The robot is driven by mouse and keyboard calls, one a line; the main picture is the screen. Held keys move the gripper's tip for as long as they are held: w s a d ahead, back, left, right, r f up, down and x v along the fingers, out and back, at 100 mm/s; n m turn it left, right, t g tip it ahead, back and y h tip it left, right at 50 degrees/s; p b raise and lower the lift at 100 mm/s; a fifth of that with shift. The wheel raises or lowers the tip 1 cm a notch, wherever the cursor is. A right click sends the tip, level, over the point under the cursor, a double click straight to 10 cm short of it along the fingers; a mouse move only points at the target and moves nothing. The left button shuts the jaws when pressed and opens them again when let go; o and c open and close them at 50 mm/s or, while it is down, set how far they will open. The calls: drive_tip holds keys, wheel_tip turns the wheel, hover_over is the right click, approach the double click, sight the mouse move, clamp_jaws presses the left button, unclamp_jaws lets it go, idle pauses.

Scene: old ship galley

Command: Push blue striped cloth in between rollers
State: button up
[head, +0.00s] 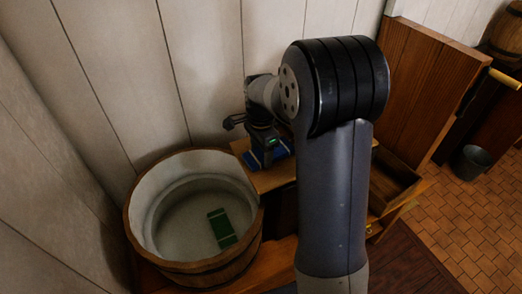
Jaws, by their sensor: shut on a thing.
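A blue cloth (281,152) lies on a small wooden shelf beside the tub, under my gripper. A pale band shows near its lower left edge, but the stripes are too small to make out well. My gripper (264,152) points down over the cloth and is shut on it. The fingertips are small and partly hidden by the gripper body. I cannot make out any rollers in this view; my arm hides much of the area to the right of the cloth.
A round wooden tub (141,222) with a pale inside stands at front left, holding a green striped cloth (222,228). A plank wall (110,75) stands close behind. An open wooden drawer (393,190) is right of my arm. A grey bucket (471,163) stands on clear tiled floor.

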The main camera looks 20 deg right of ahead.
drive_tip(key=shift+w+d, duration=0.2)
drive_tip(key=shift+d, duration=0.7)
drive_tip(key=shift+w+d, duration=0.2)
drive_tip(key=shift+d, duration=0.7)
drive_tip(key=o, duration=1.2)
drive_tip(key=shift+o, duration=0.2)
wheel_tip(320, 180, up, 11)
drive_tip(key=shift+f, duration=0.15)
